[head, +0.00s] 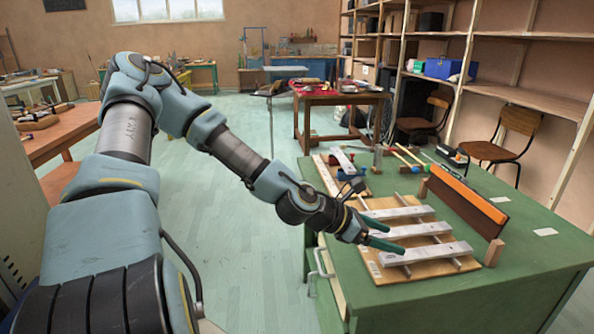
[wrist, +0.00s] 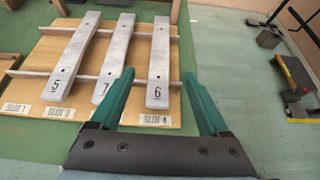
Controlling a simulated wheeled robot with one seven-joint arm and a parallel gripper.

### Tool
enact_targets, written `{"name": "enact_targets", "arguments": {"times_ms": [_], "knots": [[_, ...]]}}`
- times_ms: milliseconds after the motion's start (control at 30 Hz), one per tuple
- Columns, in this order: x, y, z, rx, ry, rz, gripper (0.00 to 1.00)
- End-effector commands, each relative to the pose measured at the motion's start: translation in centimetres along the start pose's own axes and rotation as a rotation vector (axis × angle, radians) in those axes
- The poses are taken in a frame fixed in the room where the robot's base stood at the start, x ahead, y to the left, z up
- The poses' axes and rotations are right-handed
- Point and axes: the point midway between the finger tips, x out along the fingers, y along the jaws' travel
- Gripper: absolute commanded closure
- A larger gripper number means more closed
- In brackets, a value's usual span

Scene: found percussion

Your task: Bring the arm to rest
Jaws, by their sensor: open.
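My arm reaches out over the green table, and my gripper (head: 396,238) is open at the left ends of the metal bars in the head view. In the wrist view its two green fingers stand apart, and the near end of the bar marked 6 (wrist: 158,85) shows between their tips. I see no bar gripped; the height of the fingers above it is hard to judge. Bars marked 5 (wrist: 72,55) and 7 (wrist: 110,60) lie to its left, across rails on a wooden board (wrist: 130,118).
Slot labels (wrist: 159,119) line the board's near edge. An orange-topped dark panel (head: 465,200) stands upright right of the bars.

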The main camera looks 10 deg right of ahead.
Motion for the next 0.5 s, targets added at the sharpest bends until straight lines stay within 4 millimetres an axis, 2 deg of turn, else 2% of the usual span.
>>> {"name": "enact_targets", "arguments": {"times_ms": [133,233,367,500], "knots": [[-0.7,-0.2,-2.4,0.125,0.093,-0.018,0.21],[-2.5,-0.1,-5.8,0.311,0.23,-0.054,0.21],[-6.4,0.8,-10.1,0.571,0.419,-0.128,0.21],[-11.9,2.3,-13.1,0.821,0.605,-0.229,0.21]]}}
